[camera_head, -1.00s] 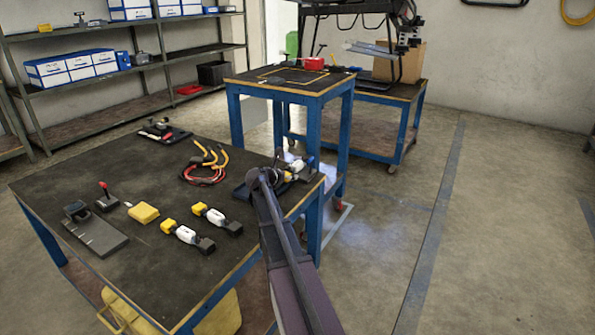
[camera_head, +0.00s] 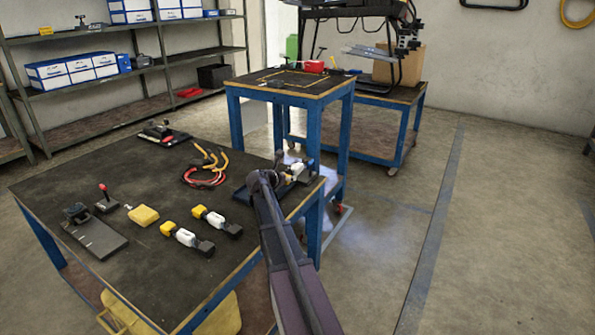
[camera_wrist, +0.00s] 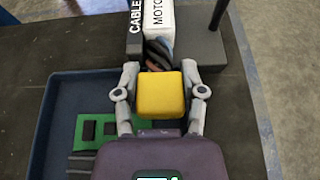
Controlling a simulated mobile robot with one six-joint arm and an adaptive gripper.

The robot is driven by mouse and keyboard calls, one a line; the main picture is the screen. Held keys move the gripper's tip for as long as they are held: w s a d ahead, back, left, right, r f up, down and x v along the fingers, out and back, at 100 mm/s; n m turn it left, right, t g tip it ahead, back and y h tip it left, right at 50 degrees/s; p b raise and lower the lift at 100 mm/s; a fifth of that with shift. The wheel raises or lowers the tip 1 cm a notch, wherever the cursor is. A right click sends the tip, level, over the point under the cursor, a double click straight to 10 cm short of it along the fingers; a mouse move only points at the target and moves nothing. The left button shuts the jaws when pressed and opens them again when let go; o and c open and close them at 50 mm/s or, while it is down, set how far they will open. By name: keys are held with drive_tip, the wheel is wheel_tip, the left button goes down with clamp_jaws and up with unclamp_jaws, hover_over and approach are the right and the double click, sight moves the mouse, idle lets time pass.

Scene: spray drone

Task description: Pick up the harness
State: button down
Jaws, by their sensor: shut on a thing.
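My gripper (camera_wrist: 160,88) is shut on a yellow connector block (camera_wrist: 160,103), with one finger on each side of it. Dark striped wires (camera_wrist: 158,54) run from the block to a white body (camera_wrist: 160,20) with lettering that starts "MOTO"; this looks like the harness, though its name cannot be confirmed. A strip lettered "CABLE" (camera_wrist: 135,18) lies beside it. In the head view my gripper (camera_head: 270,178) is at the right end of the near table, where my arm partly hides the held piece. Whether it is clear of its support cannot be told.
A blue tray (camera_wrist: 42,120) with a green circuit board (camera_wrist: 92,130) lies below my gripper. The near table (camera_head: 120,170) also holds red and yellow cables (camera_head: 207,170), two yellow-white-black pieces (camera_head: 186,236) and a yellow block (camera_head: 143,215). Another blue-legged table (camera_head: 235,87) stands behind.

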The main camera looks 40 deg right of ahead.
drive_tip(key=shift+r, duration=0.15)
wheel_tip(320, 180, up, 10)
drive_tip(key=p, duration=1)
drive_tip(key=shift+f, duration=0.2)
drive_tip(key=shift+r, duration=0.1)
idle(0.6)
